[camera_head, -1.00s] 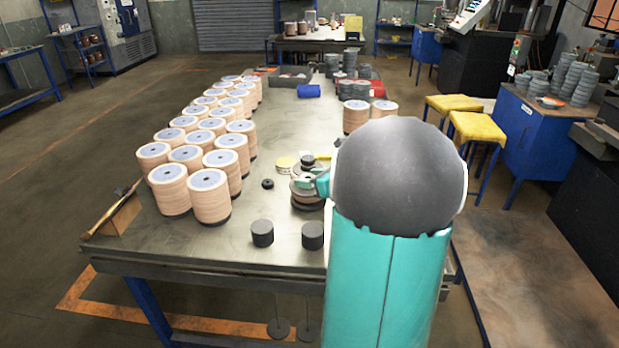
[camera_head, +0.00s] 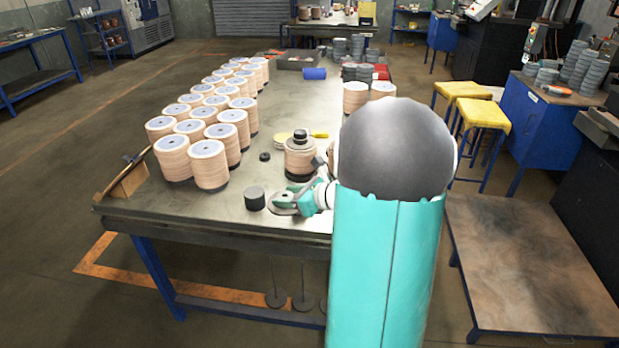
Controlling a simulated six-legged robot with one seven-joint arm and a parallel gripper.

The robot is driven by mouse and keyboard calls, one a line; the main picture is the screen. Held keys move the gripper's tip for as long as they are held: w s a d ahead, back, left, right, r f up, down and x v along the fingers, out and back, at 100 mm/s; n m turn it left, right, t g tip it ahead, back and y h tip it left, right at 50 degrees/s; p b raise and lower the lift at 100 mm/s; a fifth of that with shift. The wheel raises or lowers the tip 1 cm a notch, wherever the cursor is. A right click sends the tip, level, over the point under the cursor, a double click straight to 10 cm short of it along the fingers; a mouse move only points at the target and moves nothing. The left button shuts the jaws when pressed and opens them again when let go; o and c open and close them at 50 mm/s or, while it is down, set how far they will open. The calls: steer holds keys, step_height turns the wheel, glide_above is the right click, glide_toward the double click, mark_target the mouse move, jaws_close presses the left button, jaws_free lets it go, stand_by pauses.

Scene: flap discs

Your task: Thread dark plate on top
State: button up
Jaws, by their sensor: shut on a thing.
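My gripper (camera_head: 284,204) is low over the front part of the table, left of my arm. It is shut on a dark plate, which shows only as a thin grey edge among the fingers. A dark grey stack (camera_head: 254,198) of plates stands just left of the gripper, apart from it. Behind the gripper stands a tan disc stack (camera_head: 300,160) with a dark base and a dark stepped piece on top. My arm hides the table to the right of it.
Many tan disc stacks (camera_head: 208,160) stand in rows on the left of the table (camera_head: 285,110). A small dark ring (camera_head: 265,156) and pale discs (camera_head: 283,140) lie near the middle stack. A blue roll (camera_head: 314,73) lies farther back. A wooden wedge (camera_head: 130,182) sits at the left edge.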

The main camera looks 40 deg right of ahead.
steer(key=w+a+f+n+g+y, duration=0.2)
steer(key=a+f, duration=0.6)
steer(key=a, duration=0.5)
steer(key=w+a+f+n+g+y, duration=0.2)
steer(key=w+a+f+n+y, duration=0.2)
steer(key=a+f, duration=0.4)
steer(key=a+n+y, duration=0.1)
steer(key=a, duration=0.5)
steer(key=shift+g, duration=0.4)
